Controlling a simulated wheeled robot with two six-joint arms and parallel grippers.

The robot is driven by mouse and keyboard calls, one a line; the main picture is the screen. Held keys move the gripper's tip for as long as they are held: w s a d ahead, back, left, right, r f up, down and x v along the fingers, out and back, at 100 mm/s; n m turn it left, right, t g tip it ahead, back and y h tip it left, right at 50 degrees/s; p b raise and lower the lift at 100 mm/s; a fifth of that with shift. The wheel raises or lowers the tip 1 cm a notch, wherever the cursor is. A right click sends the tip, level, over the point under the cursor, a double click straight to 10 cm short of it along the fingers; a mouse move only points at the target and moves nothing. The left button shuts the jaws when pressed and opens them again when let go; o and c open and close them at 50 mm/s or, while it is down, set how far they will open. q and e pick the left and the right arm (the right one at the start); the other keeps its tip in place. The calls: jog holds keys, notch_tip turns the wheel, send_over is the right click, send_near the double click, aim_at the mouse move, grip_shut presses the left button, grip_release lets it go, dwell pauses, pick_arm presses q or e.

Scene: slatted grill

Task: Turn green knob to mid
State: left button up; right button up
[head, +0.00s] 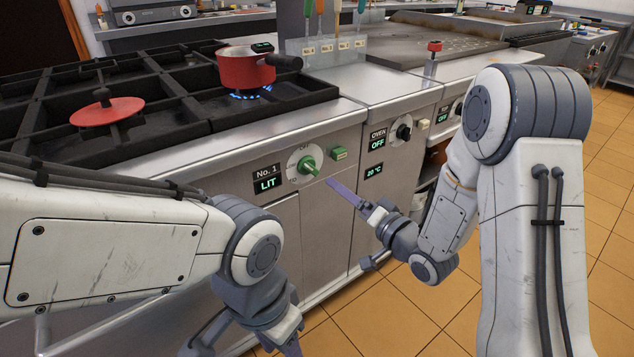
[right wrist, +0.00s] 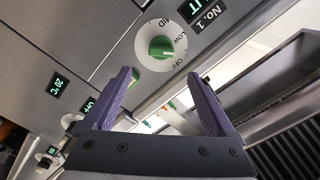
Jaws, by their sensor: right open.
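The green knob (head: 312,168) sits on a white dial on the front panel, beside the "No. 1" display (head: 268,184) reading LIT. In the right wrist view, the green knob (right wrist: 160,47) lies just beyond the fingertips, on a dial marked OFF, LOW and MID; its exact setting is hard to tell. My right gripper (head: 337,187) is open and empty, close to the knob at its lower right. Its two purple fingers (right wrist: 160,76) stand wide apart, not touching the knob. My left gripper (head: 290,347) is low at the bottom edge, mostly cut off.
A red pot (head: 243,72) stands over a blue flame (head: 250,95). A red lid (head: 107,111) lies on the black grate (head: 185,110). A green button (head: 339,154) and a black oven knob (head: 403,132) are right of the green knob. Tiled floor is open in front.

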aim_at(312, 170)
jog(key=x, duration=1)
jog(key=shift+b, duration=0.3)
jog(key=shift+r, duration=0.1)
jog(key=c, duration=1.4)
jog(key=shift+n, duration=0.4)
jog(key=n+b, duration=0.2)
jog(key=n, duration=0.1)
jog(key=shift+a+n+b, duration=0.1)
jog(key=shift+n+b, duration=0.2)
jog(key=shift+n, duration=0.1)
jog(key=n+b, duration=0.2)
jog(key=n, duration=0.1)
jog(key=shift+s+n, duration=0.1)
jog(key=shift+n, duration=0.2)
jog(key=n+b, duration=0.4)
jog(key=n, duration=0.1)
jog(key=shift+a, duration=0.15)
jog(key=shift+n+b, duration=0.8)
jog(key=shift+n, duration=0.4)
jog(key=shift+s, duration=0.1)
